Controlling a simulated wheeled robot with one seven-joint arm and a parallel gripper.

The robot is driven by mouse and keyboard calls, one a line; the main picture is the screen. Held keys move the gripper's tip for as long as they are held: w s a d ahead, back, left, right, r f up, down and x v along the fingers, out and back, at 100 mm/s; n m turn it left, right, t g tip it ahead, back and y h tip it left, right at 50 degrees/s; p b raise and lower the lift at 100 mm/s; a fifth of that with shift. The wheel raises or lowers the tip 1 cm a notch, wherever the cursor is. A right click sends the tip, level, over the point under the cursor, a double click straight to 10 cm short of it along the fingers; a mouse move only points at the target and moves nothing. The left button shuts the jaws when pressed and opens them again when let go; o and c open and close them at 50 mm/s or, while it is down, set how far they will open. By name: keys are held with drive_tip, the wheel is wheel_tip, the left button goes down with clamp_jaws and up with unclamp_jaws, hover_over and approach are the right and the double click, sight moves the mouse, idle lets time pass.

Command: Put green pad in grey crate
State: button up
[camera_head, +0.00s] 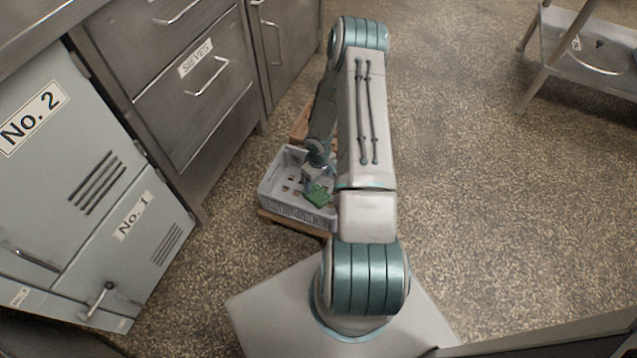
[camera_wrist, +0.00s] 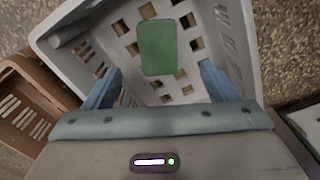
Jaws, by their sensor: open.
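The grey crate (camera_head: 275,199) stands on the floor beside the cabinets, on something wooden. It fills much of the wrist view (camera_wrist: 75,28) and has square holes in its bottom. The green pad (camera_head: 318,195) is inside the crate and shows whole in the wrist view (camera_wrist: 157,47), lying over the crate's bottom, apart from both fingers. My gripper (camera_wrist: 158,84) is open, with its blue fingers on either side below the pad and nothing between them. In the head view my gripper (camera_head: 311,181) is over the crate, partly hidden by my arm.
A brown slatted crate (camera_wrist: 28,105) is beside the grey crate, at the left of the wrist view. Cabinets with a drawer marked SIEVES (camera_head: 195,62) stand left of the crate. A metal table (camera_head: 590,70) is at the upper right. The speckled floor on the right is clear.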

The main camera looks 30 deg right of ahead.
drive_tip(key=a+r+m+h, duration=0.2)
drive_tip(key=a+r+h, duration=0.1)
drive_tip(key=r, duration=2.5)
drive_tip(key=s+a+r+y, duration=0.1)
drive_tip(key=s+a+r, duration=0.5)
drive_tip(key=s+r, duration=0.2)
drive_tip(key=s+a+r+m+t+y, duration=0.1)
drive_tip(key=s+a+r+y, duration=0.1)
drive_tip(key=s+a+r, duration=0.5)
drive_tip(key=shift+s+r, duration=0.7)
drive_tip(key=shift+s, duration=0.5)
drive_tip(key=shift+c, duration=0.2)
